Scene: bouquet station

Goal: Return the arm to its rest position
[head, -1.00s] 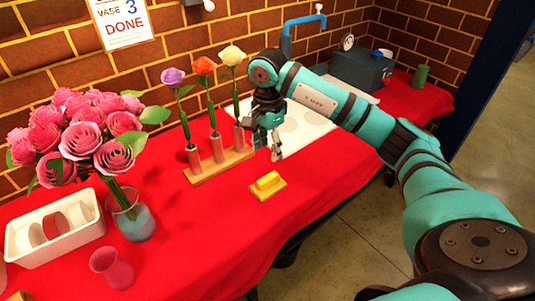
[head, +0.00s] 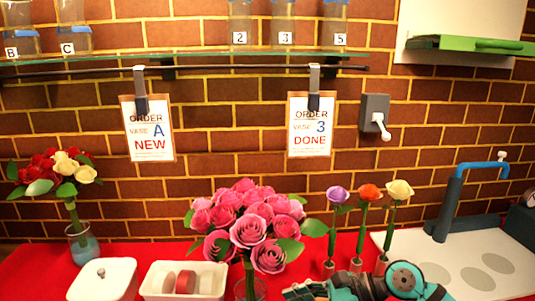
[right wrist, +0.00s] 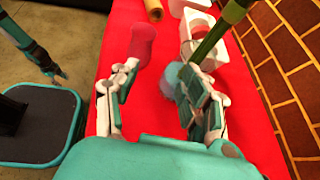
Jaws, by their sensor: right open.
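In the head view my right arm lies low at the bottom edge, its gripper (head: 308,290) pointing left in front of the flowers and partly cut off. In the right wrist view the right gripper (right wrist: 155,82) is open, with only red cloth between its fingers. A pink cup (right wrist: 142,42) is just beyond the left finger. The glass vase (right wrist: 172,76) with a green stem is close to the right finger; I cannot tell whether they touch. My left gripper (right wrist: 57,73) hangs over the floor, too small to judge.
The pink rose bouquet (head: 250,222) stands in its vase on the red table (head: 130,252). A rack's three flowers (head: 369,192) are right of it. A white tray (head: 152,282) and lidded box (head: 103,280) are left. A glass shelf (head: 200,55) runs above.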

